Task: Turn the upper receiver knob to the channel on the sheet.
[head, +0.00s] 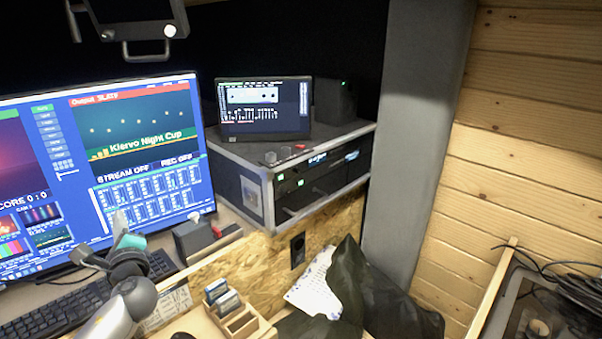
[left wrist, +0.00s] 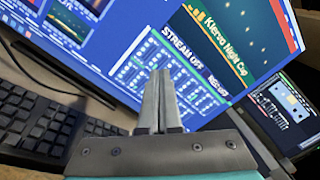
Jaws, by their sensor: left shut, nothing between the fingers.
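The rack case (head: 255,165) stands right of the large monitor, with dark units in its front. Small green displays (head: 281,178) glow at the left of its front; these look like the receivers. Their knobs are too small to make out. Another paper (head: 166,309) lies by the keyboard. My left gripper (head: 119,217) is shut and empty in front of the monitor, well left of the rack. Its closed fingers (left wrist: 157,95) show in the left wrist view. My right gripper is out of view.
The large monitor (head: 150,185) and keyboard (head: 80,310) are close to my left gripper. A black box (head: 193,240) stands between it and the rack. A wooden card holder (head: 238,322) is in front. A small screen (head: 264,108) stands on the rack.

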